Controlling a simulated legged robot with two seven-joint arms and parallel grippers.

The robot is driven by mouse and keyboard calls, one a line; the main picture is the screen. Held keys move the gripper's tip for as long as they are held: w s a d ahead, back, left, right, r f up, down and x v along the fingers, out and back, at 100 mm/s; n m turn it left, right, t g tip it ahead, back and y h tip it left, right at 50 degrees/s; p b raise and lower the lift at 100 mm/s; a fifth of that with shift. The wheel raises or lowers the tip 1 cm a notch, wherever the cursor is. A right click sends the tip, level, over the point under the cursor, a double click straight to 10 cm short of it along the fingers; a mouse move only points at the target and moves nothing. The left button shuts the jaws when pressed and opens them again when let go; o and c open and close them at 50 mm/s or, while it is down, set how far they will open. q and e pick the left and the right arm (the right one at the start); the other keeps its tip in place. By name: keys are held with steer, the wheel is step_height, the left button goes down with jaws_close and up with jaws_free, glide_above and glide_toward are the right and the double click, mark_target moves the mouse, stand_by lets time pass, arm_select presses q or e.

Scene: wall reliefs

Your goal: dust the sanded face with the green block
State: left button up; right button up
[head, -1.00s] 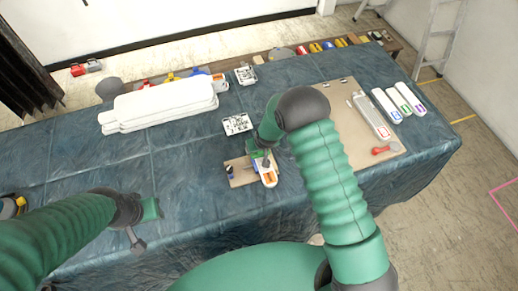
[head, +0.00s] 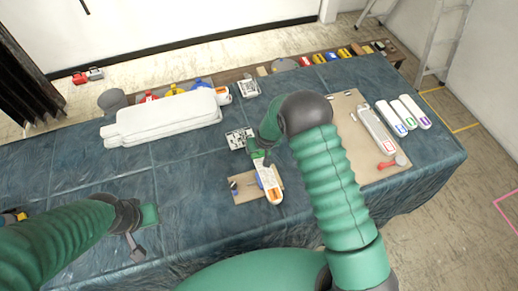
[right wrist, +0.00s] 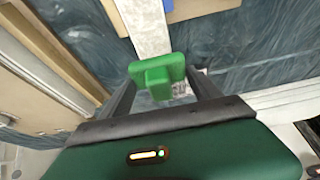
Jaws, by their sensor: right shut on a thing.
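A pale, long block (head: 268,180) with an orange patch at its near end lies on a small tan board (head: 241,188) on the blue-covered table. My right gripper (head: 258,157) is over its far end. In the right wrist view the gripper (right wrist: 160,90) is shut on the green block (right wrist: 157,74). The pale face (right wrist: 146,28) runs up from behind the green block; whether they touch cannot be told. My left gripper (head: 148,214) hangs over the table at left, away from the work; its jaws are unclear.
A stack of white panels (head: 162,118) lies at left. A larger tan board (head: 350,118) at right holds a grey-white bar and a red tool (head: 390,163). Several labelled white bars (head: 405,114) lie beyond it.

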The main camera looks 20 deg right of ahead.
step_height(320, 180, up, 2)
steer(key=shift+p, duration=0.45)
steer(key=shift+w+r+p, duration=0.2)
steer(key=shift+r+p, duration=0.35)
steer(key=shift+r, duration=0.25)
steer(key=shift+s+r, duration=0.15)
steer(key=shift+r, duration=0.15)
steer(key=shift+f, duration=0.15)
